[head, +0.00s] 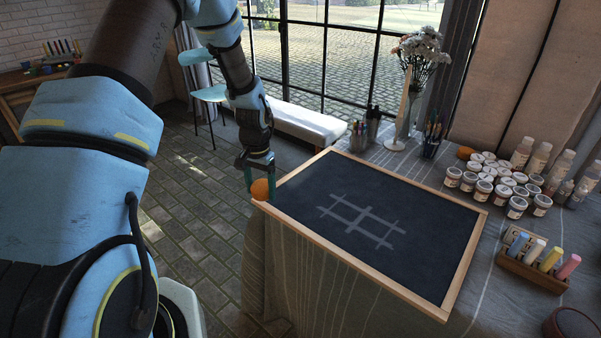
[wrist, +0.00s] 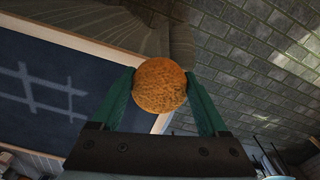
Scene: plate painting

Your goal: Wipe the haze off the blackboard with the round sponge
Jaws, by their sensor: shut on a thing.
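My gripper (head: 259,177) is shut on a round orange sponge (head: 260,189) at the left edge of the blackboard. In the wrist view the sponge (wrist: 159,86) sits between the two green fingers. The blackboard (head: 440,228) lies flat on the table in a light wooden frame (head: 328,243), with a pale hash-shaped grid drawn on its middle. The sponge is by the frame's left corner; I cannot tell whether it touches it. The board also shows in the wrist view (wrist: 75,68). No clear haze stands out beside the grid lines.
The cloth-covered table (head: 480,318) holds several paint jars (head: 487,187) at the right and a wooden holder of thick chalks (head: 530,268) at the front right. A flower vase (head: 408,118) and brush cups (head: 363,135) stand behind the board.

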